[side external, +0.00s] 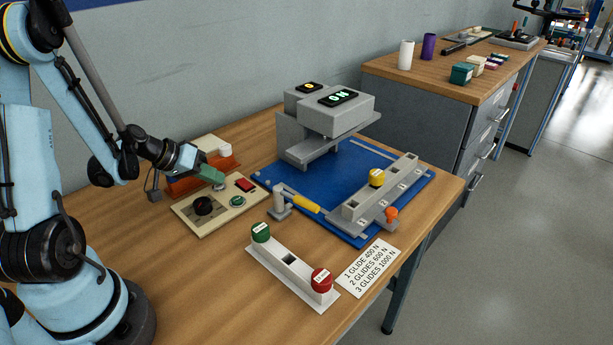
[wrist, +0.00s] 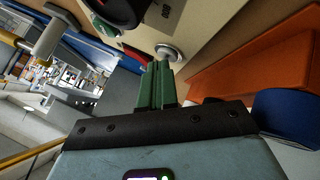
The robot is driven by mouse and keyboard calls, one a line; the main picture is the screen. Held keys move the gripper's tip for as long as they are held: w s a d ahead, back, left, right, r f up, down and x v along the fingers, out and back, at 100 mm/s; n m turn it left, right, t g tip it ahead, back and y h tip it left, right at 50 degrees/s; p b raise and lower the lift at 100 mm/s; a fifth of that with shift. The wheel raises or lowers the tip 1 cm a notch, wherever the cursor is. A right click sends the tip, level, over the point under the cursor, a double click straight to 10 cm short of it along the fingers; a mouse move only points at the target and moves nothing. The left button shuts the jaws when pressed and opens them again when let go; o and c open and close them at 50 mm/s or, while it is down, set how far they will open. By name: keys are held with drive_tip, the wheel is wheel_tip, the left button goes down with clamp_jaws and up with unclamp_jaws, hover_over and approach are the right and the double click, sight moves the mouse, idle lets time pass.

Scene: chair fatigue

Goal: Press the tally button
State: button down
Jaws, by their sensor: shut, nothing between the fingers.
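The beige control panel (side external: 185,219) lies on the bench, with a black knob (side external: 204,205), a green round button (side external: 237,201) and a small red window (side external: 245,185). A round pale metal button (wrist: 168,52) shows in the wrist view, just ahead of the fingertips; I cannot read a tally label on it. My gripper (side external: 220,179) has green fingers, shut together and empty, over the panel's back part. Its tips also show in the wrist view (wrist: 161,66), right by the pale button. I cannot tell whether they touch it.
An orange tray (side external: 205,176) is close behind my gripper. A blue mat (side external: 270,173) to the right bears a grey press (side external: 330,115), a slotted bar and a yellow-handled lever (side external: 306,204). In front are a white rack (side external: 287,270) with green and red weights and a printed card (side external: 369,267).

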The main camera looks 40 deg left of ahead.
sight(215, 186)
drive_tip(key=shift+r, duration=0.1)
idle(0.3)
drive_tip(key=shift+r, duration=0.7)
drive_tip(key=shift+r, duration=0.1)
drive_tip(key=shift+r, duration=2.4)
drive_tip(key=s+d+r+m+y, duration=0.1)
drive_tip(key=s+d+r+m, duration=0.1)
drive_tip(key=d, duration=0.7)
drive_tip(key=s+d+r+m+g+y, duration=0.1)
drive_tip(key=s+d+r+m, duration=0.1)
drive_tip(key=d, duration=0.7)
drive_tip(key=shift+r+m+g+y, duration=0.3)
drive_tip(key=shift+r+m+y, duration=0.1)
drive_tip(key=shift+r+m, duration=0.4)
drive_tip(key=shift+r, duration=0.1)
